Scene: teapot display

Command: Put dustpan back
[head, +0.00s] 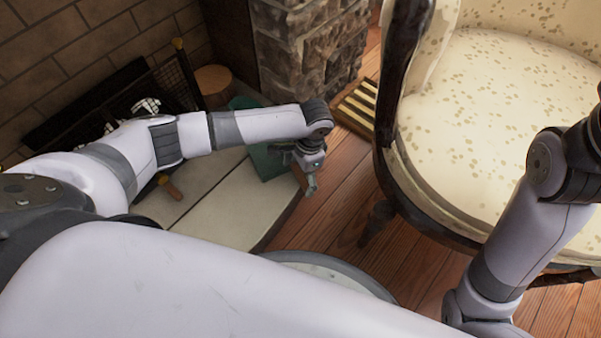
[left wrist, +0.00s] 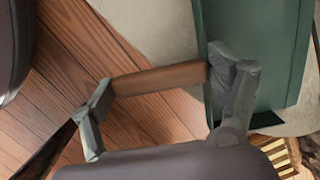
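The dustpan is green with a brown wooden handle. In the head view the green pan (head: 268,163) lies partly behind my left forearm, at the edge of the pale hearth slab. In the left wrist view the pan (left wrist: 275,50) is at the upper right, and its handle (left wrist: 160,79) stretches left over the wood floor. My left gripper (head: 309,177) is at the handle, fingers spread wide. In the left wrist view its fingers (left wrist: 163,77) appear near the two ends of the handle; contact is unclear. My right arm shows at the right, but its gripper is out of view.
The hearth slab (head: 235,208) lies below the fireplace with a mesh screen (head: 172,85) and log (head: 213,80). Another wooden handle (head: 170,187) shows below my left arm. A stone pillar (head: 305,50), floor vent (head: 358,103) and cream chair (head: 495,110) stand near the gripper.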

